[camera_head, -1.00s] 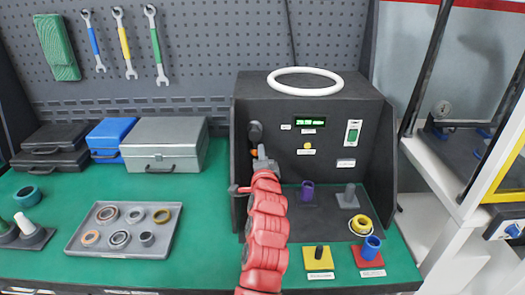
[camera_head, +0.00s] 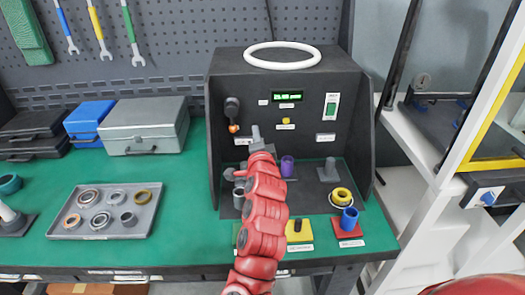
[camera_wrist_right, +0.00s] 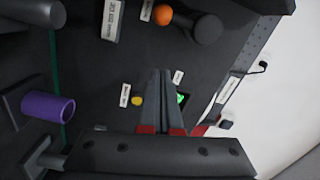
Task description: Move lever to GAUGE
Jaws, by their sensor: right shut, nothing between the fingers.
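The lever (camera_head: 233,113) is on the left of the dark test machine's panel (camera_head: 260,115). It has a black round hub and an orange ball tip, which hangs just below the hub. In the right wrist view the orange ball (camera_wrist_right: 162,15) is beside the black hub (camera_wrist_right: 205,29). My right gripper (camera_head: 256,132) is in front of the panel, right of the orange tip and apart from it. Its fingers are together and empty, as the right wrist view (camera_wrist_right: 160,98) shows. The label text is too small to read. My left gripper is not in view.
A green display (camera_head: 288,96) and a green switch (camera_head: 331,104) are on the panel. A purple cylinder (camera_head: 288,167) and a grey post (camera_head: 329,170) stand inside the machine. A yellow ring (camera_head: 342,195) and blue cylinder (camera_head: 349,219) are at right. A ring tray (camera_head: 68,232) is left.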

